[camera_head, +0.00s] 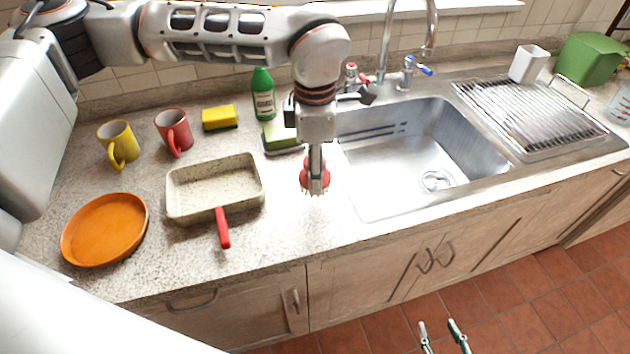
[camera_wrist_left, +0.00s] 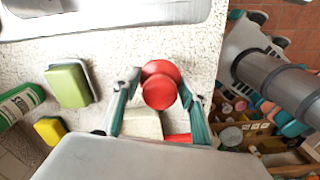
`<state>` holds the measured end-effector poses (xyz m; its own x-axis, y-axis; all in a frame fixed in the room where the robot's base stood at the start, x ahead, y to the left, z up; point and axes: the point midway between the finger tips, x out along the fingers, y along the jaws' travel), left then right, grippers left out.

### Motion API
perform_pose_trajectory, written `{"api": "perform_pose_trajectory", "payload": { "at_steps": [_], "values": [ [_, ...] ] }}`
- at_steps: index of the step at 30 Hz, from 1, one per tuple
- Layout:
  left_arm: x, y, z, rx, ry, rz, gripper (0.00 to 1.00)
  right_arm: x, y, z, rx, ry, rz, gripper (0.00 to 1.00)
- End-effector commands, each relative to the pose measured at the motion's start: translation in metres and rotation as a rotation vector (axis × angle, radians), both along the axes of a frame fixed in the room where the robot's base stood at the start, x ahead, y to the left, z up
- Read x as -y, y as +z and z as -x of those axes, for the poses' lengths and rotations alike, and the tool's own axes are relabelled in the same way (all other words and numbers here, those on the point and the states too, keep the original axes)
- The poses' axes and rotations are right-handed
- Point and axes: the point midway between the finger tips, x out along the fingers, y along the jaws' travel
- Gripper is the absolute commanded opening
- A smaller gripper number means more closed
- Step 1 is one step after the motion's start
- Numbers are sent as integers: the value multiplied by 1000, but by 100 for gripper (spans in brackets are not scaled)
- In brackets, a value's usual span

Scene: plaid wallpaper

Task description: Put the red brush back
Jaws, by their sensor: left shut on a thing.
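The red brush (camera_head: 305,176) is held below my left gripper (camera_head: 317,184), above the counter just left of the sink. Pale bristles show at its lower edge. In the left wrist view the brush (camera_wrist_left: 160,86) shows as a round red body between the two fingers of the left gripper (camera_wrist_left: 158,95), which is shut on it. My right gripper (camera_head: 442,332) is at the bottom of the head view, over the floor, with its fingertips apart and nothing between them.
A green sponge on a tray (camera_head: 281,137), a green bottle (camera_head: 263,95) and a yellow sponge (camera_head: 219,117) stand behind. A beige pan (camera_head: 215,187), orange plate (camera_head: 104,230) and two mugs (camera_head: 174,132) are left. The sink (camera_head: 400,150) is right.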

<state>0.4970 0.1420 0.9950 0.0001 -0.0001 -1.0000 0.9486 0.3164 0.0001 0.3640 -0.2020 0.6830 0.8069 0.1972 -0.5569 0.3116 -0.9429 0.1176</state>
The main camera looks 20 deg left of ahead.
Motion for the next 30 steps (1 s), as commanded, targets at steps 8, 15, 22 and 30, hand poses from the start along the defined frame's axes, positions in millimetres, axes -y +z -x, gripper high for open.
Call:
{"api": "perform_pose_trajectory", "payload": {
  "at_steps": [8,15,22,30],
  "values": [
    [0,-34,1,-3,0,-1,22,0,3,0,0,0,0,40],
    [0,-42,0,0,-1,0,22,0,7,-1,5,-1,-2,40],
    [0,-46,0,0,-1,0,45,0,3,-1,5,-1,-3,40],
    [0,-44,0,0,0,0,59,-1,4,0,4,-1,-2,40]
  ]
}}
